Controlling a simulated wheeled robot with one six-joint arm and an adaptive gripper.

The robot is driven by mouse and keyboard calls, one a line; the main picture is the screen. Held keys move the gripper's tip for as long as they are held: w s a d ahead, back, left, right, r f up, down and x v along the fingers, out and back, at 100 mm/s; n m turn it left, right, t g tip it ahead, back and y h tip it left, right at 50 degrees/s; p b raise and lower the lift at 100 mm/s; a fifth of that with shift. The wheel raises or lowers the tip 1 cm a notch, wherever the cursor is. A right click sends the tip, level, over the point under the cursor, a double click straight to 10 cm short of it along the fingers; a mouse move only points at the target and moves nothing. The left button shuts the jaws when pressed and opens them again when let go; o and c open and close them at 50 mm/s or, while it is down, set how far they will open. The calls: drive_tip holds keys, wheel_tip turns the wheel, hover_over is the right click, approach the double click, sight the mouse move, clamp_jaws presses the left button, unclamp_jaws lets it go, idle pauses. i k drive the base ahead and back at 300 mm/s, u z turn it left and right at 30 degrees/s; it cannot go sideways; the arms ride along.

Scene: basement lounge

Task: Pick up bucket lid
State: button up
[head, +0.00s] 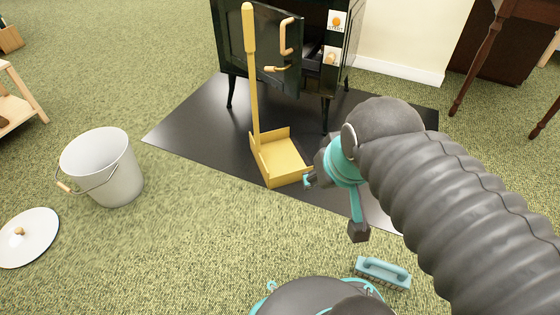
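The bucket lid (40,232) is a white disc with a small wooden knob. It lies on the green carpet at the far left of the head view, beside the bucket and apart from it. The white bucket (118,178) stands upright with its top open and its wire handle with a wooden grip hanging at its side. My gripper (330,205) is right of centre, near the yellow dustpan and well to the right of the lid. One teal finger with a dark tip points down. The gap between the fingers is not clear, and I see nothing held.
A yellow long-handled dustpan (281,161) stands on the black floor mat (190,128) before a dark stove (255,65) with its door open. A teal brush (383,271) lies on the carpet near my base. Carpet between base and lid is clear. A wooden shelf (22,98) stands upper left.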

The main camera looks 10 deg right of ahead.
sight(26, 237)
drive_tip(key=u, duration=1.3)
